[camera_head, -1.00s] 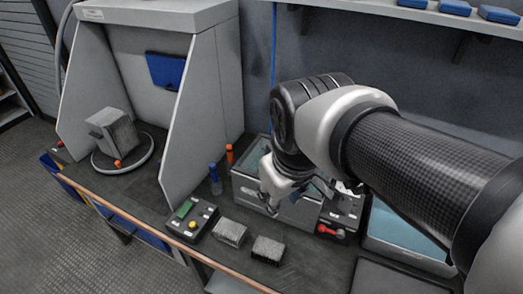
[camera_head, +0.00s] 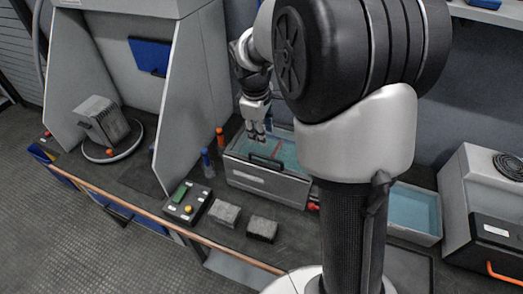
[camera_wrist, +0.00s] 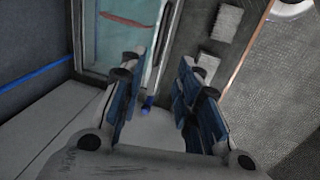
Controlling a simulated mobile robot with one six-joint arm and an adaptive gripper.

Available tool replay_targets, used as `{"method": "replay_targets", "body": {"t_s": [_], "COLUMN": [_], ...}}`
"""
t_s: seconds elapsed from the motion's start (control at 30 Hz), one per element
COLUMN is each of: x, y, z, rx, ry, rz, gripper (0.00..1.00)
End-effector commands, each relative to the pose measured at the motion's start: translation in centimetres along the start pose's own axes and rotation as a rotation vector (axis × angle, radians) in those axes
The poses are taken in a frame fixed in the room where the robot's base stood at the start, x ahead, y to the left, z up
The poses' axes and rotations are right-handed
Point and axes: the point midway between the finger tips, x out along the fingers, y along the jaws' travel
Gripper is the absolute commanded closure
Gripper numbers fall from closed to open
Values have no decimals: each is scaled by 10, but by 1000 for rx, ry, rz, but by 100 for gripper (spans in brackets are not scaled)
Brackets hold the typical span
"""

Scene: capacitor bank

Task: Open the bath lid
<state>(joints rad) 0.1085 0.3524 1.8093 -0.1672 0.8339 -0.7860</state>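The bath is a grey box (camera_head: 262,183) on the bench, with a dark bar handle (camera_head: 265,161) along its front edge. Its top shows teal with a reddish strip inside, and I cannot tell whether a clear lid covers it. In the wrist view the teal top (camera_wrist: 92,45) and the reddish strip (camera_wrist: 124,20) lie at the upper left. My gripper (camera_head: 258,140) points down over the back left of the bath, apart from the handle. In the wrist view its fingers (camera_wrist: 160,90) are spread, with nothing between them.
A tall grey hood panel (camera_head: 193,100) stands just left of the bath. Blue (camera_head: 206,163) and orange (camera_head: 220,137) bottles stand beside it. A control box (camera_head: 188,205) and two grey blocks (camera_head: 224,213) (camera_head: 262,229) sit in front. A second teal tray (camera_head: 410,210) is at the right.

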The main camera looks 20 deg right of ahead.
Motion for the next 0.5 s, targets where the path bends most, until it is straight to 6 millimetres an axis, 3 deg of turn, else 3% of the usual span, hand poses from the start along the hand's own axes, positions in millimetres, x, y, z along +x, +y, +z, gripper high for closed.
{"method": "replay_targets", "body": {"t_s": [0.1, 0.5], "x": [32, 110], "y": [-2, -1], "z": [1, 1], "rx": [1, 1], "ry": [-3, -2], "rz": [-4, -2], "gripper": [69, 69]}}
